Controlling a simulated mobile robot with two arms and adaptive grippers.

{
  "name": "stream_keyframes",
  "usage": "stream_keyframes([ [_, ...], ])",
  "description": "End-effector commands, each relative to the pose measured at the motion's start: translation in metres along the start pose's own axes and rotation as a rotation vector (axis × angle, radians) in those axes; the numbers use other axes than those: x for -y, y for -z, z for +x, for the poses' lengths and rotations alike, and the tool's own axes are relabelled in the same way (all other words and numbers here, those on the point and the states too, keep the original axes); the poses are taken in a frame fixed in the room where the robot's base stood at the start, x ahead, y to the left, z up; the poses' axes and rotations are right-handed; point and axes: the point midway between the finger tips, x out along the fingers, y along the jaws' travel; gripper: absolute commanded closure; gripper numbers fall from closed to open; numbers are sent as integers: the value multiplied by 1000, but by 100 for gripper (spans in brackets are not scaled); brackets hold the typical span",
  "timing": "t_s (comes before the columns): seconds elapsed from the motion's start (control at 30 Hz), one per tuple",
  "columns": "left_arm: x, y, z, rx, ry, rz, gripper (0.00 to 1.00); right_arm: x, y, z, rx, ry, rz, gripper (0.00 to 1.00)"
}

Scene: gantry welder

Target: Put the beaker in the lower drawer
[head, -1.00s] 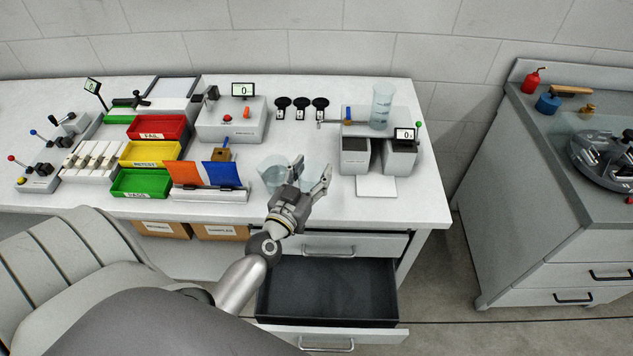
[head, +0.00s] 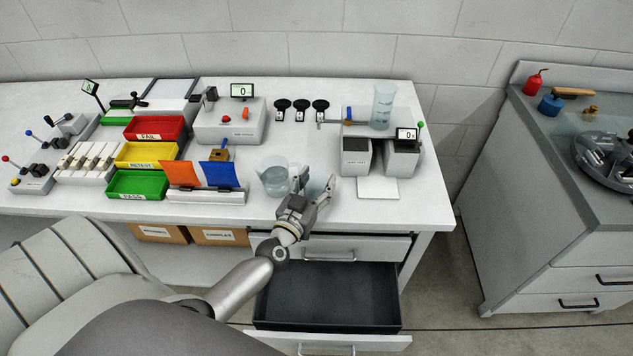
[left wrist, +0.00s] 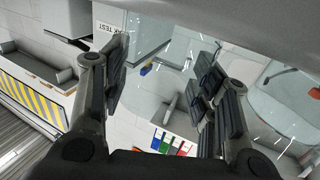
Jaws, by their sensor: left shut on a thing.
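My left gripper (head: 314,184) is shut on a clear glass beaker (head: 316,187), above the front part of the white bench. In the left wrist view the transparent beaker (left wrist: 165,85) shows faintly between the fingers. A second clear beaker (head: 274,177) stands on the bench just left of my gripper; which one the task means I cannot tell. The lower drawer (head: 328,298) is pulled open below the bench front, dark inside and empty. The drawer above it (head: 330,251) is shut. My right gripper is not in view.
An orange and blue folder rack (head: 205,194) stands left of the beakers. Red, yellow and green trays (head: 155,130) lie further left. A grey cabinet (head: 545,230) stands beyond a floor gap.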

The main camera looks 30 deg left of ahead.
Motion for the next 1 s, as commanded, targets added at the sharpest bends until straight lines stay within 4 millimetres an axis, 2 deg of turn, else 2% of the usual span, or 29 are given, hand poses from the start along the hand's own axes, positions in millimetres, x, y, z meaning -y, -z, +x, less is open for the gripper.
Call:
stream_keyframes([
  [0.03, 0, -1, 0, 0, 0, 0, 43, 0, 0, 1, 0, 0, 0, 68],
  [0.2, 0, -1, 0, 0, 0, 0, 24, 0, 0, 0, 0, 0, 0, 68],
  [0.53, 0, -1, 0, -1, 0, 0, 24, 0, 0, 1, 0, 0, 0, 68],
  [0.7, 0, -3, -1, -1, 0, 0, 24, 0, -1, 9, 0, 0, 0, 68],
  [1.0, -2, 1, -60, 3, 1, 0, 24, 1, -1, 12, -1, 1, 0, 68],
])
